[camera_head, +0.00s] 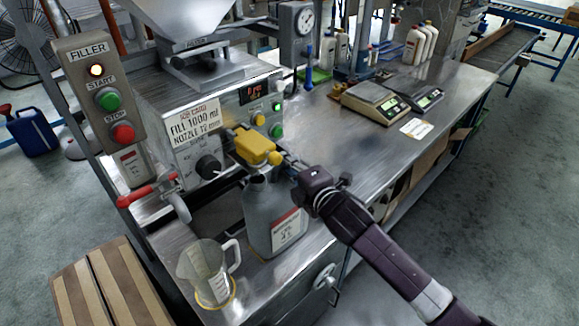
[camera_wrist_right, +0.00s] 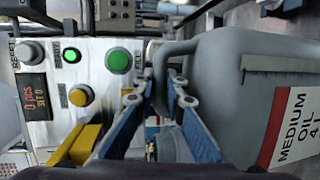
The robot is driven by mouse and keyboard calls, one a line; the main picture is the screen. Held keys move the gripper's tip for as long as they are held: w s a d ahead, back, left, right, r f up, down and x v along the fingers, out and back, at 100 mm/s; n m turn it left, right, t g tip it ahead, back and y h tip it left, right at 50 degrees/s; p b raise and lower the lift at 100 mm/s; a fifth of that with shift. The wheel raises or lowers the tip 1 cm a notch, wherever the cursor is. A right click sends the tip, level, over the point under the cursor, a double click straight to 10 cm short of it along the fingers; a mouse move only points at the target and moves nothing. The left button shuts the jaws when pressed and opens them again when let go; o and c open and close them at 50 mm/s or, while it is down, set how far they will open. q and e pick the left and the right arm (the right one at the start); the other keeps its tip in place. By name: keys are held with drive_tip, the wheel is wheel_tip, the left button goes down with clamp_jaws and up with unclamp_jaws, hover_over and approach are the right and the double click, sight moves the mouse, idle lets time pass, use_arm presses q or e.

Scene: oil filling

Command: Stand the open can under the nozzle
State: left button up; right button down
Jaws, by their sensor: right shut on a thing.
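The grey can (camera_head: 270,215), with a white and red label, is upright at the front of the filler, its top just below the yellow nozzle head (camera_head: 257,147). I cannot tell whether its mouth lines up with the nozzle or its base rests on the steel surface. My right gripper (camera_head: 292,172) reaches in from the right at the can's top. In the right wrist view its blue fingers (camera_wrist_right: 164,82) are shut on the handle of the can (camera_wrist_right: 235,85), whose label reads MEDIUM OIL. My left gripper is not in view.
A clear measuring jug (camera_head: 207,273) stands left of the can, close by. The filler's red-handled lever (camera_head: 148,190) sticks out at left, below the START/STOP box (camera_head: 98,92). Scales (camera_head: 375,102) and white bottles (camera_head: 418,42) stand farther back. The bench middle is clear.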

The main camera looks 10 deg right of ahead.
idle(0.3)
drive_tip(key=c, duration=1.9)
unclamp_jaws()
drive_tip(key=shift+f, duration=0.15)
